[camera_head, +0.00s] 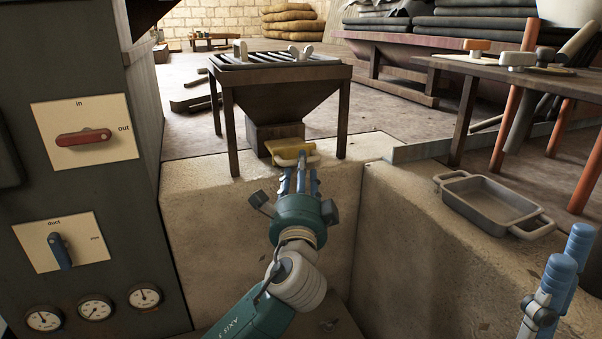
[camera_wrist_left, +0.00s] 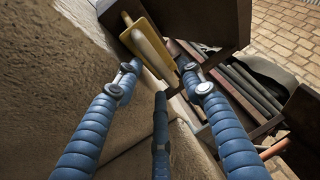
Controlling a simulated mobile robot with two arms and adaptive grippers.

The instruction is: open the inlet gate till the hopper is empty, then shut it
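The hopper (camera_head: 285,100) is a dark funnel under a slatted top on a four-legged stand in the head view. Its contents cannot be made out. The yellow inlet gate (camera_head: 285,147) sits at the hopper's foot, with a pale bar handle (camera_head: 296,161) on its near side. The gate (camera_wrist_left: 142,38) and handle (camera_wrist_left: 152,46) also show in the left wrist view. My left gripper (camera_head: 297,172) is open with its fingertips close to the handle; contact cannot be told. My right gripper (camera_head: 556,282) is partly in view at the lower right, apart from the gate.
A dark panel (camera_head: 145,190) on the left bears a red lever (camera_head: 83,137), a blue lever (camera_head: 60,250) and several gauges. A grey tray (camera_head: 488,203) rests on the right stone ledge (camera_head: 425,240). A table (camera_head: 500,72) with tools stands at the right.

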